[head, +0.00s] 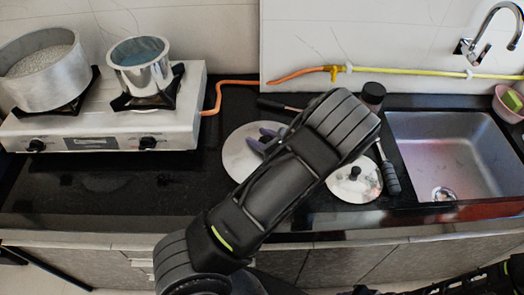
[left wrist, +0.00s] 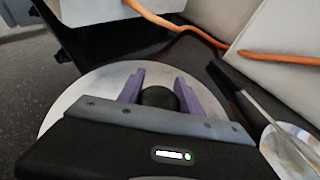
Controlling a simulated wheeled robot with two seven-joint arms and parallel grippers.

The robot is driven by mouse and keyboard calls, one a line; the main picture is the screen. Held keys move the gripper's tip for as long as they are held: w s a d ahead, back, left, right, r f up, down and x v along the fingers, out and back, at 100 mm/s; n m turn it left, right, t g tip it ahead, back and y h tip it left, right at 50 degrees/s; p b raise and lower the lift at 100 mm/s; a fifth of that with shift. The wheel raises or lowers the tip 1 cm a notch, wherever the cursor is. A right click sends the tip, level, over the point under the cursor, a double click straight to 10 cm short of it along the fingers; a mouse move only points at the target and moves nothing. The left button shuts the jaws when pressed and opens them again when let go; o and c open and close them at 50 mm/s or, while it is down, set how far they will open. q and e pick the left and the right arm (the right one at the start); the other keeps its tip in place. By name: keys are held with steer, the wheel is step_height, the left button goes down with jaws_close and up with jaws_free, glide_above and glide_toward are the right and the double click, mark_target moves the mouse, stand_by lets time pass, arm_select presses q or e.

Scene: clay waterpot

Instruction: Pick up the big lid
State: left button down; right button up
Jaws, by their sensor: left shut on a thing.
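The big lid (head: 236,158) is a round, flat metal disc on the black counter, right of the stove. My left arm crosses in front and hides much of its right part. My left gripper (head: 268,138) reaches down over the lid with purple fingers. In the left wrist view, the lid (left wrist: 62,108) lies under the gripper (left wrist: 160,95), and the fingers stand on either side of its round black knob (left wrist: 160,98). The gripper is shut on the knob. Whether the lid touches the counter is unclear. My right gripper is not in view.
A smaller lid (head: 352,187) lies right of the big lid, beside a black-handled utensil (head: 390,178). A black jar (head: 373,92) stands behind. The stove (head: 100,135) with two pots is left; the sink (head: 440,140) is right. An orange hose (head: 240,83) runs behind.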

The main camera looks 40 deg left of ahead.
arm_select(q)
steer(key=shift+r, duration=0.1)
stand_by(0.4)
step_height(320, 180, up, 10)
steer(key=shift+b, duration=0.3)
stand_by(0.7)
